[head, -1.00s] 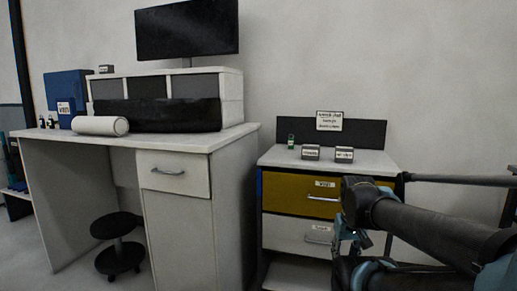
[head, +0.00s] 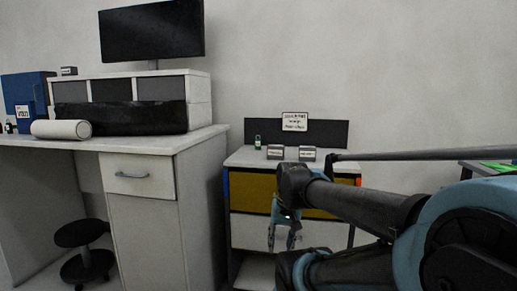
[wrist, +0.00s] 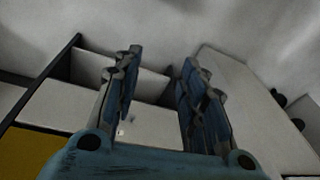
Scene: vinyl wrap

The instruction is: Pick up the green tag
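A small green item (head: 257,141), which may be the green tag, stands at the back left of the small cabinet's top (head: 240,158); it is too small to read. My gripper (head: 285,238) hangs in front of the cabinet's drawers, below the top and well apart from the green item. In the wrist view my gripper (wrist: 160,62) has its two fingers spread with nothing between them. The green item does not show in the wrist view.
Two small labelled blocks (head: 275,152) (head: 307,153) stand near the green item, with a sign (head: 294,122) behind. A white desk (head: 150,140) with a monitor (head: 152,30) stands left. Flat green pieces (head: 497,167) lie on a dark table at far right.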

